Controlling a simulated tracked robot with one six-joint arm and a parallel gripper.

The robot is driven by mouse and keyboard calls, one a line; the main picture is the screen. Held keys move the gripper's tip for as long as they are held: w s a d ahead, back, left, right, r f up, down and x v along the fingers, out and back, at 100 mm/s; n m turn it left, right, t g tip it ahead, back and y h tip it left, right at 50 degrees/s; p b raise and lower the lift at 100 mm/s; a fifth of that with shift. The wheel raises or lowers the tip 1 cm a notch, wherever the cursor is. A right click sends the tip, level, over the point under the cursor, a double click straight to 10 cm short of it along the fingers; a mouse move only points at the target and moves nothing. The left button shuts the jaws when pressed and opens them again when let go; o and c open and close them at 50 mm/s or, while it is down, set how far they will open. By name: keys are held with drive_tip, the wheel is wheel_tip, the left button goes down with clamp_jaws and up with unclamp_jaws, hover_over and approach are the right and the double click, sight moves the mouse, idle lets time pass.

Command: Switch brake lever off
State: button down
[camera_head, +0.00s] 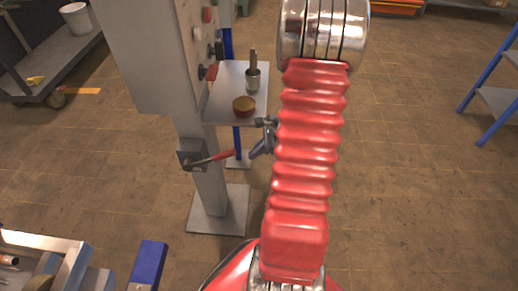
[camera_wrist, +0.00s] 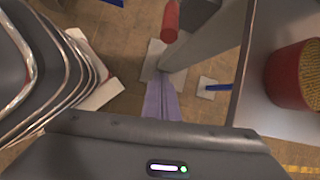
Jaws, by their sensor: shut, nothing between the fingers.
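The brake lever (camera_head: 214,158) has a red handle on a grey bracket (camera_head: 190,155) on the post of the control cabinet. It points right and slightly up. In the wrist view the red handle end (camera_wrist: 170,20) shows at the top, beyond my fingertips. My gripper (camera_head: 254,154), with purple-grey fingers, is shut and empty just right of the handle's tip in the head view. It also shows in the wrist view (camera_wrist: 161,100), with its fingers together. A gap seems to lie between the fingers and the handle; contact is not visible.
The cabinet (camera_head: 150,60) stands at left. Floor to the right is clear up to a blue-legged shelf (camera_head: 490,100).

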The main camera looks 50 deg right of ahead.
drive_tip(key=shift+w+a+r, duration=0.35)
drive_tip(key=shift+w+a, duration=0.25)
drive_tip(key=shift+a, duration=0.05)
drive_tip(key=shift+w+a+r, duration=0.35)
drive_tip(key=shift+w+a, duration=0.25)
drive_tip(key=shift+a, duration=0.05)
